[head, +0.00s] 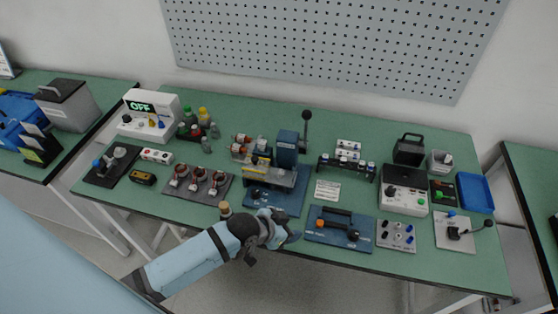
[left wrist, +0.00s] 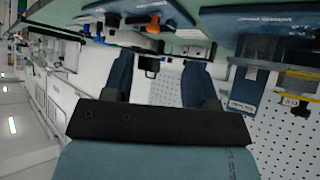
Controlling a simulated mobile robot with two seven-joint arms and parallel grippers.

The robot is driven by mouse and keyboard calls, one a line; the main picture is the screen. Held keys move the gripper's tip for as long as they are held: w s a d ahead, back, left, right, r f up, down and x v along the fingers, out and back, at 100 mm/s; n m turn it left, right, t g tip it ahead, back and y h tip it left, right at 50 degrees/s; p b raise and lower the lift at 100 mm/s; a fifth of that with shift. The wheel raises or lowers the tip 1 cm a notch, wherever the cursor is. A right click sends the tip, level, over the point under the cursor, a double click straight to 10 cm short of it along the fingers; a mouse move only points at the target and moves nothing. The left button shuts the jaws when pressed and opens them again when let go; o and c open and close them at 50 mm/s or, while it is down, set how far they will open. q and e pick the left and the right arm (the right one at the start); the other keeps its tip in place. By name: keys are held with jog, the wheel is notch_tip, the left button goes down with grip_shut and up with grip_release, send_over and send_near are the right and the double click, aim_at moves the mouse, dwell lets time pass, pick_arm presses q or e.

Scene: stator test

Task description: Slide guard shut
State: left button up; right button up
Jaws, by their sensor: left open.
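A blue press fixture (head: 287,150) with an upright black lever stands at the middle of the bench on a blue base plate (head: 272,201). A grey, see-through panel with yellow-marked edges, which looks like the guard (head: 270,176), is at its front; how far it is slid is unclear. The panel also shows at the right of the left wrist view (left wrist: 263,47), upside down. My left gripper (head: 292,238) is at the bench's front edge, just in front of the base plate. Its two blue fingers (left wrist: 157,80) are apart with nothing between them. My right gripper is not visible.
A blue plate (head: 340,238) with black bars and an orange knob (head: 353,235) lies right of my gripper. A wooden-topped peg (head: 225,209) stands close to my left forearm. Wound parts on a grey tray (head: 198,183) are to the left; a grey tester (head: 404,190) is to the right.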

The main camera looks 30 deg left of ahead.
pick_arm(q)
jog(key=w+a+r+m+g+b, duration=0.1)
jog(key=w+a+m+g, duration=0.1)
jog(key=w, duration=0.4)
jog(key=m+g+y+b, duration=0.2)
jog(key=g+y+b, duration=0.3)
jog(key=g, duration=0.1)
send_near(255, 158)
notch_tip(255, 158, down, 9)
jog(key=shift+w+r+p, duration=0.1)
jog(key=shift+r+p, duration=0.1)
jog(key=shift+p, duration=0.2)
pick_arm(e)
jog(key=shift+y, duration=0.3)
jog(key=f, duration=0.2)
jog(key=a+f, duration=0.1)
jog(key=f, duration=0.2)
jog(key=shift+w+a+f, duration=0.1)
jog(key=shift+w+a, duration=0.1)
